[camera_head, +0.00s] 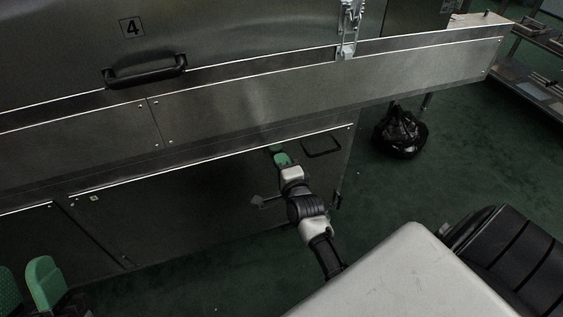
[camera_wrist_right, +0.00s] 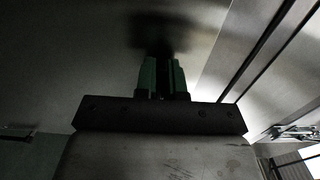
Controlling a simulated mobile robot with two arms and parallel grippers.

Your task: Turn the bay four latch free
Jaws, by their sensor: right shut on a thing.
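The bay four door panel (camera_head: 215,45) carries a black "4" label and a black handle (camera_head: 145,69). My right gripper (camera_head: 276,149) reaches the lower front panel, just under the long ledge. In the right wrist view its green fingers (camera_wrist_right: 163,75) are close together, shut on a dark part that I take for the bay four latch (camera_wrist_right: 163,38). That part is in shadow and mostly hidden by the fingers, so its angle cannot be told. My left gripper (camera_head: 27,285) is at the lower left, its green fingers apart and nothing seen between them.
The metal ledge (camera_head: 330,88) juts out above my right gripper. A metal clasp (camera_head: 348,28) stands above it. A black rimmed opening or handle (camera_head: 321,146) is right of the gripper.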

